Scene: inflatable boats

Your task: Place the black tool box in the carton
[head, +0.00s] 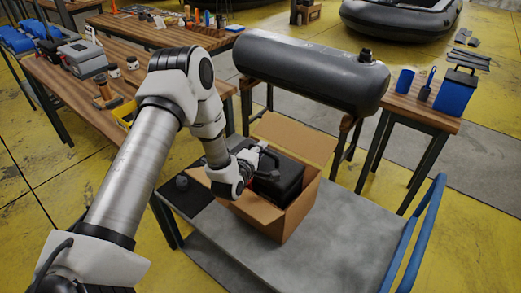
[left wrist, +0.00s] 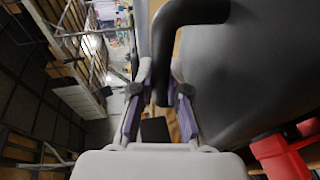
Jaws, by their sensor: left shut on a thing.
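The black tool box (head: 282,181) is inside the open carton (head: 268,216), its top at about the rim. The carton stands on a grey cart, with one flap (head: 296,138) raised at the back. My left gripper (head: 256,156) is at the left end of the box and shut on its handle. In the left wrist view the dark curved handle (left wrist: 182,14) runs down between the fingers (left wrist: 159,100). The box's underside is hidden, so I cannot tell whether it rests on the carton floor. My right gripper is not in view.
The cart deck (head: 335,235) is clear right of the carton, with a blue handle rail (head: 413,235) at the right. A large dark cylinder (head: 310,70) lies behind the carton. A wooden bench (head: 70,85) with tools stands left, and another (head: 425,105) right.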

